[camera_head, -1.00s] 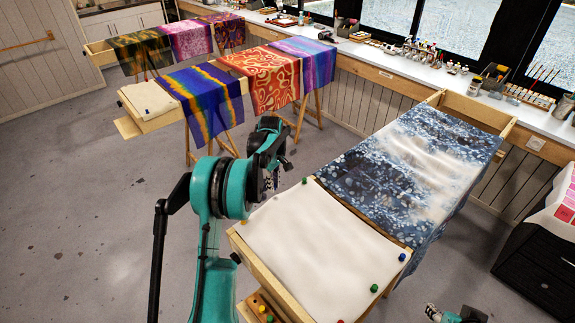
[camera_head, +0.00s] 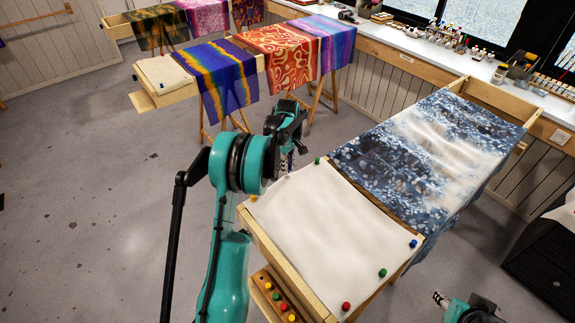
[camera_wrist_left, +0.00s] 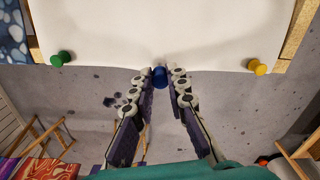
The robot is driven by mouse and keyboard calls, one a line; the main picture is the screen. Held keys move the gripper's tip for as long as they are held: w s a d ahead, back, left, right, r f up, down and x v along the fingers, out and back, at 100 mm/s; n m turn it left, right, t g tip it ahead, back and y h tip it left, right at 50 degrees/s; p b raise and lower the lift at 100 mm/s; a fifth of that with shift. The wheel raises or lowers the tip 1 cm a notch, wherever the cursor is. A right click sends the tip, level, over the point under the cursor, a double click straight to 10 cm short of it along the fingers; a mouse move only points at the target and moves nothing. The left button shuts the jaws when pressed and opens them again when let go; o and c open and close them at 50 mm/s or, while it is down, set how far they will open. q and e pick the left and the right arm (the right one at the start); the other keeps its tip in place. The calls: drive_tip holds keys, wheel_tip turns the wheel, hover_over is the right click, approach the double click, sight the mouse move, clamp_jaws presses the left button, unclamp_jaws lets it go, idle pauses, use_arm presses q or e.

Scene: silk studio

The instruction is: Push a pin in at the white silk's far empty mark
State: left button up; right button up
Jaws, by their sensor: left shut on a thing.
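The white silk (camera_head: 330,235) lies stretched over a wooden frame (camera_head: 290,265). A green pin (camera_head: 317,160) and a yellow pin (camera_head: 253,198) sit at its far corners; they also show in the left wrist view as the green pin (camera_wrist_left: 62,58) and yellow pin (camera_wrist_left: 258,67). My left gripper (camera_wrist_left: 160,80) is shut on a blue pin (camera_wrist_left: 161,75), at the silk's far edge between those pins. I cannot tell whether the pin touches the silk. The mark is hidden. My right gripper (camera_head: 440,298) is at the bottom right, its fingers unclear.
A blue pin (camera_head: 413,243), green pin (camera_head: 382,272) and red pin (camera_head: 346,306) sit along the silk's near side. A wooden pin holder (camera_head: 262,281) is at the frame's left. A blue patterned silk (camera_head: 400,150) hangs beyond. Open floor (camera_head: 90,220) lies left.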

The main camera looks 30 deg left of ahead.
use_arm(q)
drive_tip(key=shift+f+b, duration=0.85)
drive_tip(key=shift+f, duration=0.9)
drive_tip(key=shift+f+b, duration=0.45)
drive_tip(key=shift+f, duration=0.1)
drive_tip(key=shift+f, duration=0.25)
drive_tip(key=o, duration=0.8)
drive_tip(key=shift+o, duration=0.2)
wheel_tip(320, 180, up, 12)
